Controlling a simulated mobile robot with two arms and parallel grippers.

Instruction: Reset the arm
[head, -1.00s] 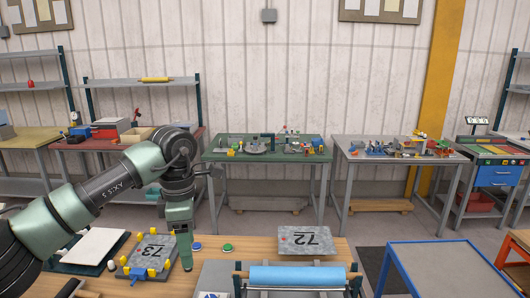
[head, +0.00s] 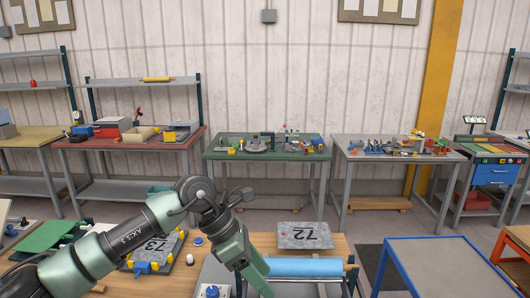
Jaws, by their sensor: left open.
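My left arm comes in from the left, low over the wooden bench. Its gripper (head: 258,284) points down and to the right, at the left end of the blue roller (head: 305,266). It holds nothing that I can see, and its fingertips are near the bottom edge of the view. A grey plate marked 72 (head: 304,235) lies on the bench behind the roller. A grey plate marked 73 (head: 157,247) sits among yellow clamps on the left, partly hidden by my arm. My right gripper is not in view.
A blue-framed table (head: 438,266) stands at the right, with dark floor matting beside it. A green table (head: 265,149) and a grey table (head: 395,152) with small parts stand along the back wall. A green panel (head: 52,237) lies at the left of the bench.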

